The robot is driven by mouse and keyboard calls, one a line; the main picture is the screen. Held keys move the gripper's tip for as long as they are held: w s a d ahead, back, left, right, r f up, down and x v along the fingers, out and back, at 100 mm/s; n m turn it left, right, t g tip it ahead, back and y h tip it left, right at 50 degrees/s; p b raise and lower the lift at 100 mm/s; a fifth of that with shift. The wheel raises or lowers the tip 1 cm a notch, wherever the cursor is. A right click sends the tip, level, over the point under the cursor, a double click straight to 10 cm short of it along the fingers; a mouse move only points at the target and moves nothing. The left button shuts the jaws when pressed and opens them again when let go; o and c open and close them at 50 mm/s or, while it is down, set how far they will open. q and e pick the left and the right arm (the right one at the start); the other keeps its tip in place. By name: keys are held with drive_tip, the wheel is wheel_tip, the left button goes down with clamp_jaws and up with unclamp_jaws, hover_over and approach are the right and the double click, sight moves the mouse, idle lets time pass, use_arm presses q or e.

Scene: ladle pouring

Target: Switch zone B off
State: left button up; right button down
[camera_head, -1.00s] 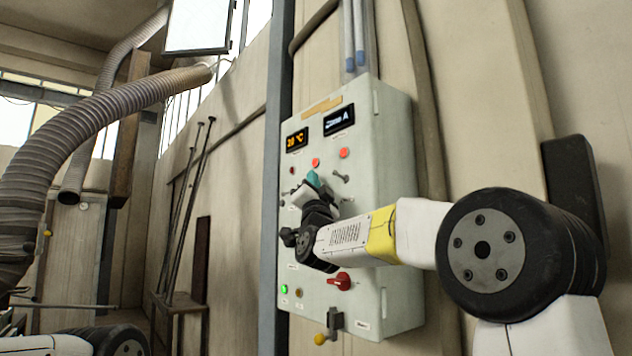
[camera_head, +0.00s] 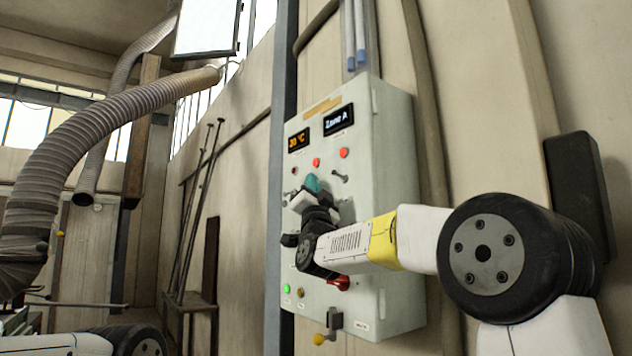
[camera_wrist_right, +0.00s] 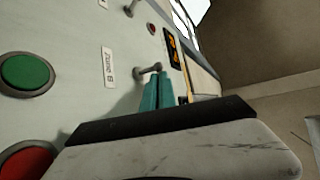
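A pale grey control box (camera_head: 385,220) hangs on the wall, with two displays, buttons and toggle switches on its face. In the right wrist view a label reading "Zone B" (camera_wrist_right: 109,68) sits beside a small metal toggle switch (camera_wrist_right: 146,71). My right gripper (camera_head: 312,181) is at the box face. Its teal fingertips (camera_wrist_right: 158,78) are together, right at the toggle's lever tip; I cannot tell whether they press on it or only stand beside it. My left gripper is out of view; only part of the left arm shows at the bottom left.
The box's displays read "20 °C" (camera_head: 299,141) and "Zone A" (camera_head: 339,120). A red rotary knob (camera_head: 341,283) and a yellow-tipped lever (camera_head: 319,339) are low on the box. In the wrist view a green button (camera_wrist_right: 27,75) and a red button (camera_wrist_right: 27,160) lie close by.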

drive_tip(key=shift+w+a+f, duration=0.1)
drive_tip(key=shift+w+f, duration=0.05)
drive_tip(key=shift+f, duration=0.35)
drive_tip(key=v, duration=0.7)
drive_tip(key=shift+s+f, duration=0.3)
drive_tip(key=shift+s, duration=0.05)
idle(0.4)
